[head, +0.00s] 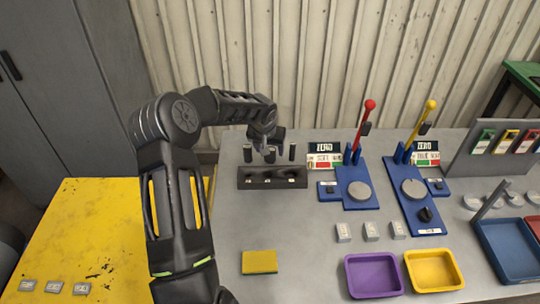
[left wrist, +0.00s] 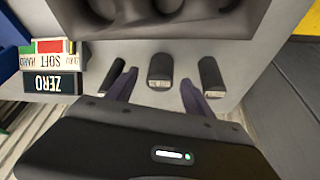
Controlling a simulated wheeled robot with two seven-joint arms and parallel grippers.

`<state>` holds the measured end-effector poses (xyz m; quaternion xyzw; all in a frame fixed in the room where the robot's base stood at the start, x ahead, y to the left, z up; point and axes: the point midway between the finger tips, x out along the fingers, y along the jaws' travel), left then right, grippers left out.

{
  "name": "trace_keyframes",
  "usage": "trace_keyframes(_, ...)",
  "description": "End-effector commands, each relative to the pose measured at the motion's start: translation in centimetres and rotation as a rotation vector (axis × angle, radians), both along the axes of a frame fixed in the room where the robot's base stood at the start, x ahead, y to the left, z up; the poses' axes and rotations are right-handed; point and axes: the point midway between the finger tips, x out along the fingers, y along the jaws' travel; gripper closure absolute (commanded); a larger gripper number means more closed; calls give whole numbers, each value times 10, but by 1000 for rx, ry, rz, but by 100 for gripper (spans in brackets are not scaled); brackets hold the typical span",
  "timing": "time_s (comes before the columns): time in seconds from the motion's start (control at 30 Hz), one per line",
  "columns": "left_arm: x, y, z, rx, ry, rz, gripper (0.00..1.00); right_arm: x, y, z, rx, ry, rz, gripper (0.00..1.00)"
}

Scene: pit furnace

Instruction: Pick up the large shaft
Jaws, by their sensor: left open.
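Three dark upright shafts stand in a row behind a dark holder block (head: 272,183): a left shaft (head: 248,153), a middle shaft (head: 270,155) and a right shaft (head: 292,151). In the left wrist view the middle shaft (left wrist: 160,68) looks the thickest; the labels are too small to read. My left gripper (head: 267,148) reaches down over the row. In the left wrist view its open fingers (left wrist: 160,80) lie on either side of the middle shaft, with gaps on both sides. The outer shafts are outside the fingers. My right gripper is out of view.
A ZERO sign (head: 324,148) and blue lever stands with a red-knobbed lever (head: 369,105) and a yellow-knobbed lever (head: 431,104) are to the right. A yellow sponge (head: 259,262), a purple tray (head: 374,290) and a yellow tray (head: 434,284) lie nearer. The ribbed wall is behind.

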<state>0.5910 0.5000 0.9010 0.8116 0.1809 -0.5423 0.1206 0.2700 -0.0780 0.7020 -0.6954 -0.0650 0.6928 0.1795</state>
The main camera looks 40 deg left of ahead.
Motion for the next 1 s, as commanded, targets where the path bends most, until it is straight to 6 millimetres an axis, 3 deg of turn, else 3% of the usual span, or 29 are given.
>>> trace_keyframes(0.23,0,0,0,0,0,0,39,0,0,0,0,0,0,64)
trace_keyframes(1.0,0,0,0,0,0,0,100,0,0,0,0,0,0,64)
